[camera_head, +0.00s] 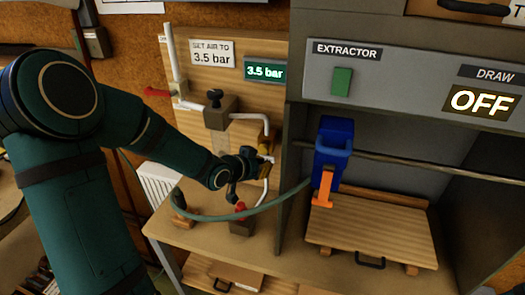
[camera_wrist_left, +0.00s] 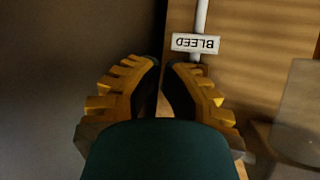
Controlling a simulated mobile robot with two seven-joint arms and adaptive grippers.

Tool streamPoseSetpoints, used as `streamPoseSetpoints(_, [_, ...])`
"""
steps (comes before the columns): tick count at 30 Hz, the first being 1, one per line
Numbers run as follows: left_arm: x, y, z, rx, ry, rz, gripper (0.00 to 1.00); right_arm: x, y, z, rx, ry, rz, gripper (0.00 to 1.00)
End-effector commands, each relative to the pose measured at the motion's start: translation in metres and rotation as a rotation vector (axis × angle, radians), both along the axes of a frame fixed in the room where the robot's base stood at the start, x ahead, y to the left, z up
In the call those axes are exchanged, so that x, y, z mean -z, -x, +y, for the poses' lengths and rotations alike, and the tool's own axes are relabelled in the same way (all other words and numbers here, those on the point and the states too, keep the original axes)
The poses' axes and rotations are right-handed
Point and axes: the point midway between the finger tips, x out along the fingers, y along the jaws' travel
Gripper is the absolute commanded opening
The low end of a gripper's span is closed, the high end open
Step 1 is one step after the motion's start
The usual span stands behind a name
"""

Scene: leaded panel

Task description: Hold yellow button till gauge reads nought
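The green gauge display (camera_head: 264,71) on the wooden board reads 3.5 bar. My left gripper (camera_head: 268,158) is at the board, below the display and beside the pipework. In the left wrist view, the yellow, dark-padded fingers (camera_wrist_left: 164,66) are drawn together with a narrow gap between the tips, and I see nothing held. A white BLEED label (camera_wrist_left: 195,43) on a white pipe is just beyond the tips, to their right. I cannot make out a yellow button; the gripper may hide it. My right gripper is not in view.
A sign (camera_head: 212,53) says "SET AIR TO 3.5 bar". A black-knobbed regulator (camera_head: 219,112) is above my gripper, a red lever (camera_head: 158,93) to the left, a red knob (camera_head: 241,212) below. A hose (camera_head: 225,217) runs to a blue and orange tool (camera_head: 331,145).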

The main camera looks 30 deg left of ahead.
Motion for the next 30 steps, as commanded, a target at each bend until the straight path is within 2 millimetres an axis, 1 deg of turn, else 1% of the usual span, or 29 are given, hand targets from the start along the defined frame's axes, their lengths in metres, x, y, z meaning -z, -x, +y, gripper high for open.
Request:
streamPoseSetpoints(3, [0.0001, -0.0088, 0.0019, 0.000, 0.001, -0.001, 0.00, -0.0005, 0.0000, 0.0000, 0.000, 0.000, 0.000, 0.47])
streamPoseSetpoints(8, [0.0001, -0.0134, 0.0032, 0.000, 0.000, 0.000, 0.00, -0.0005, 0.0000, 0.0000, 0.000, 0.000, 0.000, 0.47])
streamPoseSetpoints(16, [0.0001, -0.0139, 0.0034, 0.000, 0.000, 0.000, 0.00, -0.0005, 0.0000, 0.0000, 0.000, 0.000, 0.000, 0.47])
streamPoseSetpoints(17, [0.0001, -0.0139, 0.0034, 0.000, 0.000, 0.000, 0.02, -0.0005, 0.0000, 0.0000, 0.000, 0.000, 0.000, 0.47])
streamPoseSetpoints(18, [0.0002, -0.0138, 0.0034, 0.000, 0.000, 0.000, 0.00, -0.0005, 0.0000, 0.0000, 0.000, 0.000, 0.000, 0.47])
streamPoseSetpoints(30, [0.0002, -0.0137, 0.0034, 0.000, 0.000, 0.000, 0.00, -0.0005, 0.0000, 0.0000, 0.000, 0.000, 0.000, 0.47])
